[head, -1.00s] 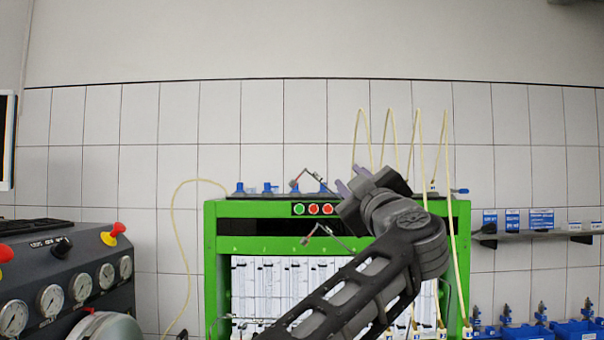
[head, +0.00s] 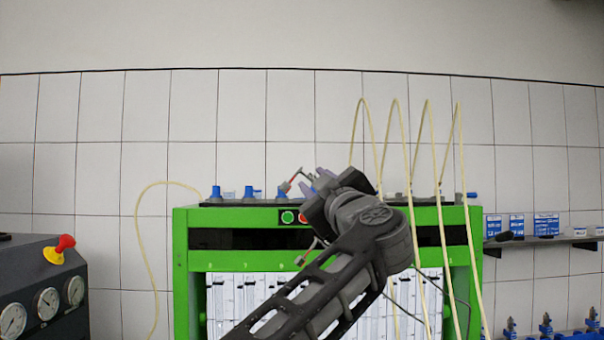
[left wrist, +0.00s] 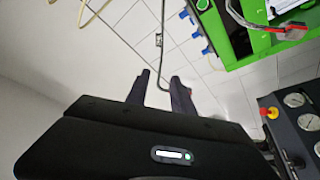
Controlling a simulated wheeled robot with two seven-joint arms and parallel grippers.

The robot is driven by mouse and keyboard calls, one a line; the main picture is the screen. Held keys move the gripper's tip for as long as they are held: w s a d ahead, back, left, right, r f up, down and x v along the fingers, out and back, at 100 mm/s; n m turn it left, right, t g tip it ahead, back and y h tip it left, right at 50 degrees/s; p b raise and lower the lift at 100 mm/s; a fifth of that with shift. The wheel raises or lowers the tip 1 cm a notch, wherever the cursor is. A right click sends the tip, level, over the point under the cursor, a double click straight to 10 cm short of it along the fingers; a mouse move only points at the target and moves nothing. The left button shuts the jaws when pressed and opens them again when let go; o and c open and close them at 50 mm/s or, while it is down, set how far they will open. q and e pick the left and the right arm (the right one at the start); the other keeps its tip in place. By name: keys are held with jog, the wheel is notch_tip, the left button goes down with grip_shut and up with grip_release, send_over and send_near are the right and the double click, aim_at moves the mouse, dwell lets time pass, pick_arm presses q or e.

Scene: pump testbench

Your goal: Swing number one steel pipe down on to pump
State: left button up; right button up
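My left gripper (head: 314,182) is in front of the top of the green testbench (head: 180,262). Its two fingers are apart in the left wrist view (left wrist: 160,88). A thin bent steel pipe (left wrist: 163,14) comes down between these fingers and curves toward the right one. In the head view a steel pipe with a red part (head: 290,182) shows just left of the fingertips. I cannot tell whether the fingers touch the pipe. The pump is not clearly visible; my arm covers the bench's middle. My right gripper is out of view.
Several tall cream hoses (head: 433,160) loop above the bench's right side. Blue fittings (head: 252,191) line its top. A gauge console (head: 40,290) stands at left and a shelf (head: 540,240) at right.

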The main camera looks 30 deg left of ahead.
pick_arm(q)
jog(key=p+x, duration=0.4)
jog(key=x, duration=0.4)
grip_shut()
dwell(1.5)
